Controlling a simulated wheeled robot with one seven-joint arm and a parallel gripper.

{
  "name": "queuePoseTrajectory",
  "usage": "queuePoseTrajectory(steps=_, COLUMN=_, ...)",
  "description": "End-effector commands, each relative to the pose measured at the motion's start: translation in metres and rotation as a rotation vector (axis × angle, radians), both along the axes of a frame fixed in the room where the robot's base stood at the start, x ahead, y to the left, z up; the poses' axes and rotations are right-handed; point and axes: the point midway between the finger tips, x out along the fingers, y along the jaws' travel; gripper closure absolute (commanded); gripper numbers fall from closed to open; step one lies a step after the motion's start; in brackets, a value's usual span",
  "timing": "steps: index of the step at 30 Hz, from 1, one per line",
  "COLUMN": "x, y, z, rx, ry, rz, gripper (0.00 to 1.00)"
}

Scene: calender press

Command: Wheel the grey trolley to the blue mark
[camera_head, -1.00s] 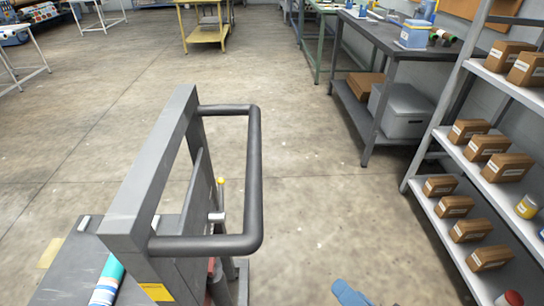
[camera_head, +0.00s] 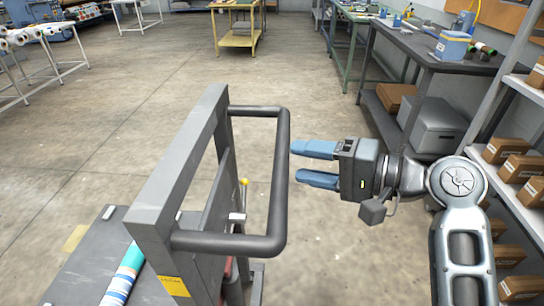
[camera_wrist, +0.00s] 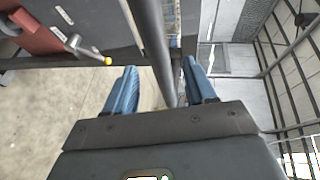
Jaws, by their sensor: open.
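The grey trolley (camera_head: 165,190) stands at the lower left of the head view. Its dark looped handle (camera_head: 281,170) sticks out to the right. My gripper (camera_head: 296,163) is open and empty, with two blue fingers pointing left, their tips just right of the handle's outer bar. In the wrist view the handle bar (camera_wrist: 152,45) runs between the two open fingers (camera_wrist: 160,82); I cannot tell whether it touches them. A striped roll (camera_head: 124,275) lies on the trolley's deck. I see no blue mark on the floor in these views.
A dark workbench (camera_head: 440,60) with a grey box (camera_head: 432,125) on its lower shelf stands at the right. A rack with several brown cartons (camera_head: 520,167) is behind my arm. A yellow table (camera_head: 236,36) stands far back. The floor (camera_head: 110,110) beyond the trolley is clear.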

Motion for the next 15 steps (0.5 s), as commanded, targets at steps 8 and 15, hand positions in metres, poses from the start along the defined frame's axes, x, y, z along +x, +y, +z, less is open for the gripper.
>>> queuePoseTrajectory(steps=8, x=0.016, y=0.037, z=-0.007, rx=-0.001, ry=0.001, rz=0.002, gripper=0.45)
queuePoseTrajectory(steps=15, x=0.027, y=0.061, z=-0.012, rx=-0.001, ry=0.0, rz=0.0, gripper=0.45)
